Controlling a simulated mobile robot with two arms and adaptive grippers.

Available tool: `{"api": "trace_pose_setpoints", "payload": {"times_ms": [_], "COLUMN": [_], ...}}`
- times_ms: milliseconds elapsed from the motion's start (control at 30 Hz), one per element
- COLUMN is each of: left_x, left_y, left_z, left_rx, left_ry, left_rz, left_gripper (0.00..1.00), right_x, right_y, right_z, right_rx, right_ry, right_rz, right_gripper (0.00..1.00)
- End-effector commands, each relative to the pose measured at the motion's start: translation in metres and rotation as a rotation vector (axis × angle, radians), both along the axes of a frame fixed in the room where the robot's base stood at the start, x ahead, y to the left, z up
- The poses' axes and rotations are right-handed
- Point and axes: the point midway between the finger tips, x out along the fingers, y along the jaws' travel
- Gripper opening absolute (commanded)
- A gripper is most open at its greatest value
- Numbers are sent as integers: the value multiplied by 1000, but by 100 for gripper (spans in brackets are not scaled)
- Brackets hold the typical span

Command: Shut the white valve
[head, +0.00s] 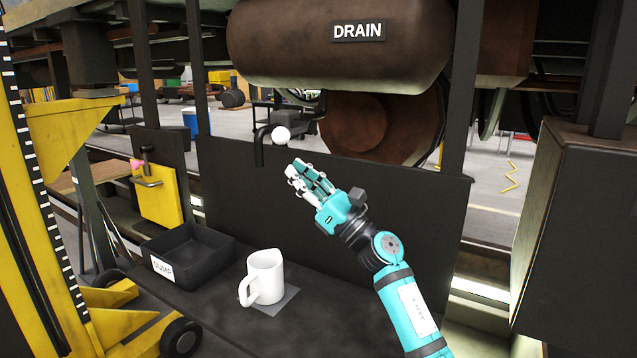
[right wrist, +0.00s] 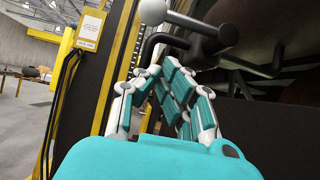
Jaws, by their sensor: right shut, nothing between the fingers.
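The white valve knob (head: 281,134) is a small round ball by the dark bent drain pipe (head: 262,143), below the brown tank marked DRAIN (head: 340,42). My left gripper is not in view.
A white pitcher (head: 265,277) stands on a grey square on the dark bench. A black tray labelled SUMP (head: 205,237) is left of it. A dark upright panel (head: 235,195) stands behind. A yellow wheeled frame (head: 110,325) is at left, a dark box (head: 575,230) at right.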

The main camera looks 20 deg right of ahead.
Motion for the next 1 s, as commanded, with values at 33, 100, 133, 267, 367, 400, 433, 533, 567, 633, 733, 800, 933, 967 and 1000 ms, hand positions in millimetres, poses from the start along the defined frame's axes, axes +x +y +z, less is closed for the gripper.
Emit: {"api": "trace_pose_setpoints", "payload": {"times_ms": [33,100,133,267,367,400,433,533,567,633,733,800,933,967,1000], "left_x": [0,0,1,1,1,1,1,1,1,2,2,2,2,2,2], "left_y": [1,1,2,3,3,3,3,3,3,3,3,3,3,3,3], "left_z": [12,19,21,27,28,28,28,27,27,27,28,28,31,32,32], "left_rx": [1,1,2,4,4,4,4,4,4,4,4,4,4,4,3], "left_ry": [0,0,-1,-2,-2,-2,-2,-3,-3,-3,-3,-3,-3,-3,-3], "left_rz": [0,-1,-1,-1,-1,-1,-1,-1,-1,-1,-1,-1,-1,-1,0], "left_gripper": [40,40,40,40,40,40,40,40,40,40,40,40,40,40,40], "right_x": [2,3,4,6,6,7,7,6,6,6,6,6,7,7,8], "right_y": [2,2,3,4,5,5,5,5,5,5,5,4,-2,-3,-4], "right_z": [15,25,28,37,39,39,39,39,39,39,39,40,42,43,43], "right_rx": [1,-1,-1,-1,-1,-1,-1,0,0,0,1,4,24,30,37], "right_ry": [-2,-2,-2,1,1,1,1,0,0,0,1,3,20,25,29], "right_rz": [-1,-1,-1,0,0,0,0,0,0,0,0,0,-2,-1,-1], "right_gripper": [0,0,0,0,0,0,0,0,0,0,0,0,0,0,0]}}
